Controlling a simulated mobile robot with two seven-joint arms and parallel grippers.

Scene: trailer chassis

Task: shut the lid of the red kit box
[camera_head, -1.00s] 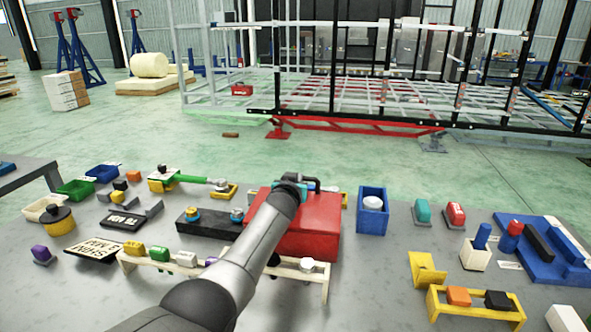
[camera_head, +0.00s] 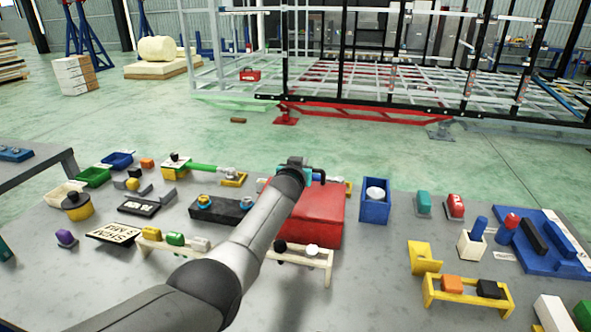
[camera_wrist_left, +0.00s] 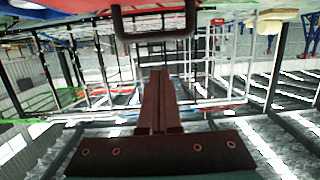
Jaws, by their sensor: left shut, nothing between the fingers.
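The red kit box (camera_head: 318,216) stands on the grey table in the head view, partly behind my left arm. Its broad red top looks down over the body, but I cannot tell whether the lid is fully shut. My left gripper (camera_head: 318,176) is at the far edge of the box, partly hidden by its own wrist. I cannot tell whether it touches the lid. In the left wrist view its fingers (camera_wrist_left: 158,95) are together and empty. A dark loop like a handle (camera_wrist_left: 153,35) shows beyond the fingertips. My right gripper is not in view.
A blue bin (camera_head: 374,212) stands close to the right of the box. A black block with knobs (camera_head: 222,210) lies to its left. A cream rack (camera_head: 318,256) stands in front. Bare table (camera_head: 375,270) lies to the front right.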

